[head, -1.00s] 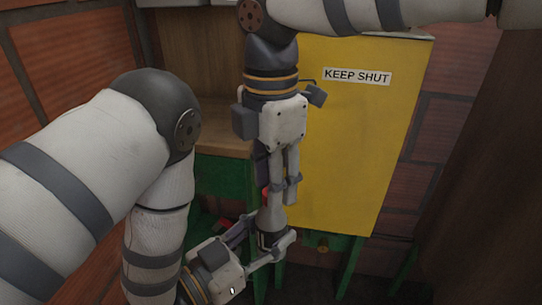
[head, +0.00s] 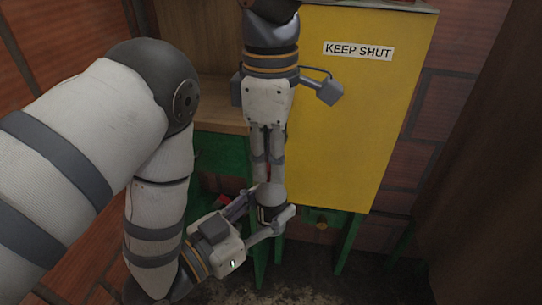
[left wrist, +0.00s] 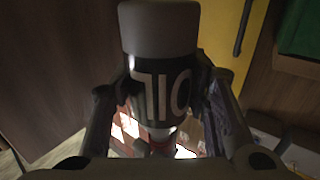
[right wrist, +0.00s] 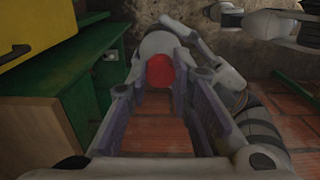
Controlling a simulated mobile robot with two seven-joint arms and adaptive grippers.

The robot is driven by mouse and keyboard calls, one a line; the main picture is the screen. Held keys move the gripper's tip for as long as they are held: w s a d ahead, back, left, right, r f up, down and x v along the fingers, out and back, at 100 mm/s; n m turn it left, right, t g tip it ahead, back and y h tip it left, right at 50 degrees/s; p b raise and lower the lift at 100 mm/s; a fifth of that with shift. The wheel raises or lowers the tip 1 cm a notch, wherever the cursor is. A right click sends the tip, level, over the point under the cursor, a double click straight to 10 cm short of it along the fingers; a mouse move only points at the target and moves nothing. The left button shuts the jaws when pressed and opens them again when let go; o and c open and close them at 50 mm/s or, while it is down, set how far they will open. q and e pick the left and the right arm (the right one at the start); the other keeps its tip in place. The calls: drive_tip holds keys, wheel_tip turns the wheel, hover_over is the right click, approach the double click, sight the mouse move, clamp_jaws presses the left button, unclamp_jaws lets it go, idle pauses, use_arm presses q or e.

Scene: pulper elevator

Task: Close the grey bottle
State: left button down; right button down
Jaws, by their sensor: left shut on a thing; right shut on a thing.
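The grey bottle (head: 269,192) has a black band with white lettering and is in my left gripper (head: 267,214). The left wrist view shows the bottle (left wrist: 160,32) with its lettering upside down and the fingers shut on its sides at the band. I cannot tell whether the cap is seated; the contact is partly hidden.
A yellow panel (head: 355,120) marked KEEP SHUT stands close to the right of my right gripper. A wooden-topped green bench (head: 220,155) is behind my arms. Brick walls are at the sides, and open floor (head: 310,270) lies below the panel.

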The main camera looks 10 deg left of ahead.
drive_tip(key=m, duration=0.9)
drive_tip(key=c, duration=1.3)
unclamp_jaws()
drive_tip(key=shift+c, duration=0.2)
drive_tip(key=shift+r, duration=0.1)
wheel_tip(320, 180, up, 12)
drive_tip(key=shift+f, duration=0.2)
